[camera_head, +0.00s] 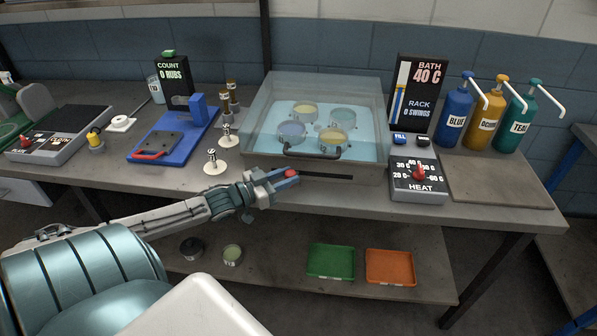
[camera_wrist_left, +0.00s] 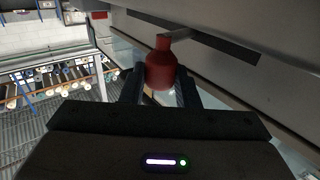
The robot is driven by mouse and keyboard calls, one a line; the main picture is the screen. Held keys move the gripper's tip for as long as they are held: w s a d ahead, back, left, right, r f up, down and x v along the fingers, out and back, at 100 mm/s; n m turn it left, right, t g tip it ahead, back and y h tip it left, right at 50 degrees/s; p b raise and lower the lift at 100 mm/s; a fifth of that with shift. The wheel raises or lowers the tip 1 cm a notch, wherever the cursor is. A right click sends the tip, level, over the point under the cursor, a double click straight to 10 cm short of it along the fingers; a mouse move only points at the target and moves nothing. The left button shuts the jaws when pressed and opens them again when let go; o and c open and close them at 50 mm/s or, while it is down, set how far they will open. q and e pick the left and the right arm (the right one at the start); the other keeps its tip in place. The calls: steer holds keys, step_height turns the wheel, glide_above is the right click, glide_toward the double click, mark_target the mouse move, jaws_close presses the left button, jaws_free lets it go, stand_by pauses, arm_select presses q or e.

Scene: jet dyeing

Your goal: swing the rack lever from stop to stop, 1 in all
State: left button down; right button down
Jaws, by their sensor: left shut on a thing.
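The rack lever has a red knob (camera_head: 291,174) at the left end of a dark slot (camera_head: 326,176) in the front of the bath tank (camera_head: 262,158). My left gripper (camera_head: 288,178) is shut on this knob. In the left wrist view the red knob (camera_wrist_left: 161,66) sits between the two fingers of the left gripper (camera_wrist_left: 160,88). The tank holds clear blue water with several round pots in a rack. The display (camera_head: 417,90) behind reads bath 40 C and rack 0 swings. My right gripper is not in view.
A heat dial box (camera_head: 418,182) stands right of the tank. Blue, ochre and teal pump bottles (camera_head: 483,115) stand at the back right. A blue press (camera_head: 172,135) and small metal weights (camera_head: 214,163) stand left of the tank. Green and orange trays (camera_head: 331,261) lie on the lower shelf.

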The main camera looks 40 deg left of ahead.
arm_select(q)
steer(key=shift+s+a+f+m+g+h+b, duration=0.1)
steer(key=shift+s+a+m+g+h+b, duration=0.15)
steer(key=shift+a, duration=0.2)
steer(key=shift+s+a+f+m+g+h+b, duration=0.1)
steer(key=shift+a+m+h+b, duration=0.1)
steer(key=shift+a+h, duration=0.2)
steer(key=shift+a+r, duration=0.1)
steer(key=shift+a, duration=0.2)
steer(key=c, duration=1.1)
jaws_free()
steer(key=shift+r, duration=0.1)
